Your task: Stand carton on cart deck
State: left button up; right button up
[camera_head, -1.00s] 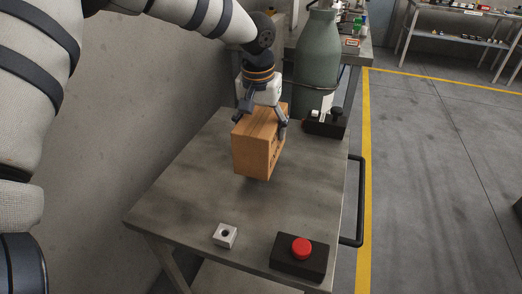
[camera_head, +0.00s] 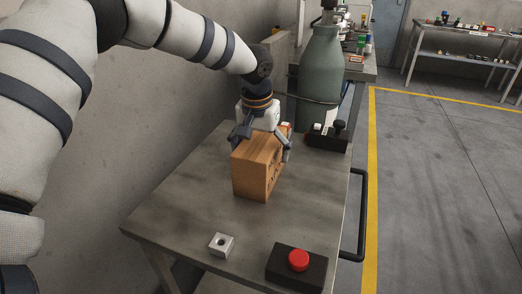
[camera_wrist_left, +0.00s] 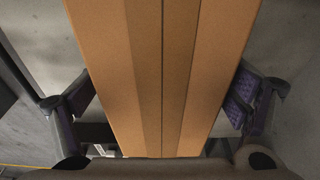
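The brown carton (camera_head: 257,172) is upright over the middle of the cart deck (camera_head: 180,206), its base at or very close to the surface; I cannot tell whether it touches. My left gripper (camera_head: 262,146) comes from above with a finger at each of two opposite sides of the carton, shut on it. In the left wrist view the carton's taped top (camera_wrist_left: 160,70) fills the middle, with the finger pads against its left and right edges. My right gripper is out of view.
A small grey block with a hole (camera_head: 222,245) and a black box with a red button (camera_head: 299,262) sit at the deck's near edge. A dark device (camera_head: 327,138) and a green cylinder (camera_head: 319,75) stand behind. A wall borders the left; the cart handle (camera_head: 362,215) is at right.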

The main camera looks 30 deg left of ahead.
pick_arm(q)
jog(key=r, duration=0.4)
jog(key=s+r, duration=0.1)
jog(key=r, duration=0.7)
jog(key=shift+s+d+p, duration=0.2)
jog(key=shift+s+p, duration=0.15)
jog(key=shift+s, duration=0.05)
